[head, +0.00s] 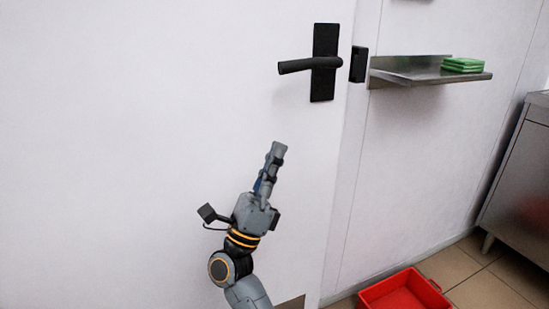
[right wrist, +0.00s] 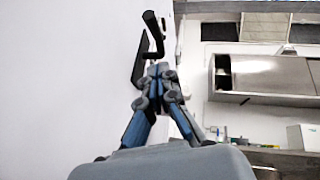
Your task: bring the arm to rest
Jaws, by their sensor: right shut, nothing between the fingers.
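My right gripper (head: 277,150) is in the middle of the head view, raised in front of a white door (head: 150,120). Its fingers point up and it is below the door's black lever handle (head: 310,64), apart from it in the picture. In the right wrist view my right gripper (right wrist: 159,70) has its fingertips together with nothing between them. The black handle (right wrist: 153,32) shows just beyond the fingertips there. My left gripper is in neither view.
A steel wall shelf (head: 425,74) with green pads (head: 463,64) is right of the door. A red crate (head: 405,290) stands on the tiled floor at the lower right. A steel cabinet (head: 518,170) is at the right edge. Steel wall cupboards (right wrist: 270,75) show in the wrist view.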

